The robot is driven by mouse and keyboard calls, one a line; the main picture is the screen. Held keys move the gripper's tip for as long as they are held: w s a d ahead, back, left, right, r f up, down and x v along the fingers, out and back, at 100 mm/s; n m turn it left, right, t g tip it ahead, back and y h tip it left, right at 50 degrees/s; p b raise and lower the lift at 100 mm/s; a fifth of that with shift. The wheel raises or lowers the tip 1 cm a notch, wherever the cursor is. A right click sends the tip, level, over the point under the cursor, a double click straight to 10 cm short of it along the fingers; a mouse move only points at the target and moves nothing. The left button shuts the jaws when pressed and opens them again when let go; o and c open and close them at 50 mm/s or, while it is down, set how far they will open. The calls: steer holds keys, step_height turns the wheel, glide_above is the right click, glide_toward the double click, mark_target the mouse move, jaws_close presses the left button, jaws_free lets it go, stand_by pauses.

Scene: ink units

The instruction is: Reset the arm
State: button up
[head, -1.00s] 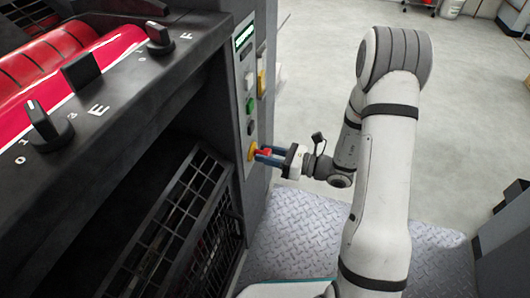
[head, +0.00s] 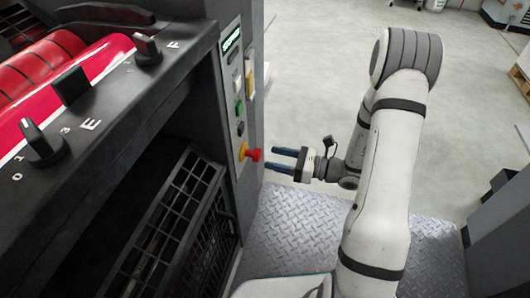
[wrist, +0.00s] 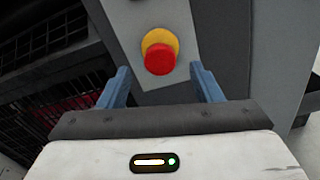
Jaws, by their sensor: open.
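My gripper (head: 283,160) is open and empty, with its two blue fingers pointing left at the machine's control panel. A red emergency stop button (head: 252,155) with a yellow base sits low on the panel, just left of the fingertips and apart from them. In the wrist view the red button (wrist: 160,58) lies ahead, between and beyond the open fingers (wrist: 160,86). My white arm reaches down on the right side of the head view.
The dark machine (head: 150,110) fills the left, with knobs marked E and F on top and a black grille (head: 175,225) below. The panel (head: 232,80) has a small display and several buttons. A metal tread plate (head: 300,230) lies below; open floor is behind.

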steer(key=shift+v, duration=1.1)
steer(key=s+a+r+n+g+h+p, duration=0.2)
steer(key=s+r+n+g+h+p, duration=0.25)
steer(key=s+r+n+p, duration=0.6)
steer(key=s+a+r+n+g+h+p, duration=0.1)
steer(key=s+r+n+g+h+p, duration=0.35)
steer(key=r, duration=1.05)
steer(key=d+r+n+t+h+p, duration=0.2)
steer(key=d+r+n+h+p, duration=0.2)
steer(key=r+p, duration=0.4)
steer(key=s+d+r+n+t+h+p, duration=0.1)
steer(key=d+r+n+t+h+p, duration=0.2)
steer(key=r+p, duration=0.5)
step_height(320, 180, up, 5)
steer(key=d+n+h, duration=0.1)
steer(key=n, duration=0.1)
steer(key=shift+s+d+n, duration=0.15)
steer(key=shift+d+n, duration=0.1)
steer(key=shift+n, duration=0.05)
steer(key=shift+c, duration=0.3)
